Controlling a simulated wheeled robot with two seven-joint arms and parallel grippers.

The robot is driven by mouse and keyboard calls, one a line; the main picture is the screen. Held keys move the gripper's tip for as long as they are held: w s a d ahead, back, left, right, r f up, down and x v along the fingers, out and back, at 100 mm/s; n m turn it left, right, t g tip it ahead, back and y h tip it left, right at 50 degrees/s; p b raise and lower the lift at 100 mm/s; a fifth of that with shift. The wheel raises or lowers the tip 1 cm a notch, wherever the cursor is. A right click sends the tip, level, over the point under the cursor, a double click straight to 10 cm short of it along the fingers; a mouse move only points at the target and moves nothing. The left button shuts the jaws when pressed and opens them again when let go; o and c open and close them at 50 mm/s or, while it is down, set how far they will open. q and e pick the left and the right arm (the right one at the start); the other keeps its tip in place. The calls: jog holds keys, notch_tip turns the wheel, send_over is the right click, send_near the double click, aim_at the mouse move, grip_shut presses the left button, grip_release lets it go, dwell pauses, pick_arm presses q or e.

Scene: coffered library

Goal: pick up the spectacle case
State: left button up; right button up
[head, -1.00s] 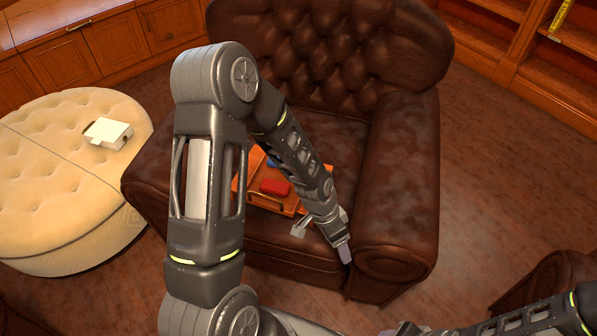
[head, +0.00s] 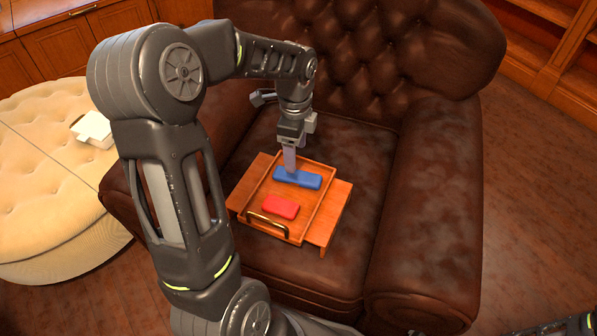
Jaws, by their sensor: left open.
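A long blue case (head: 298,178), which looks like the spectacle case, lies on a wooden tray (head: 325,205) on the armchair seat. A smaller red block-like object (head: 281,207) lies nearer on the same tray. My left gripper (head: 290,170) points down from above, its fingertips at the left part of the blue case and partly covering it. The left gripper is open. I cannot tell whether the fingers touch the case. My right gripper is not in view.
The tray has a raised rim and a brass handle (head: 267,224) on its near side, and rests on a wider wooden board (head: 333,212). The brown leather armchair (head: 425,220) has high arms and back. A cream ottoman (head: 50,180) with a white box (head: 93,130) stands left.

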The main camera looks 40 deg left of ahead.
aim_at(297, 175)
pick_arm(q)
jog(key=shift+f, duration=0.1)
jog(key=shift+f+b, duration=0.35)
jog(key=shift+f, duration=0.95)
jog(key=f+b, duration=0.1)
jog(key=f, duration=0.3)
jog(key=shift+d+f+b, duration=0.1)
jog(key=shift+d+b, duration=0.1)
jog(key=shift+b, duration=0.2)
jog(key=shift+f, duration=0.55)
grip_shut()
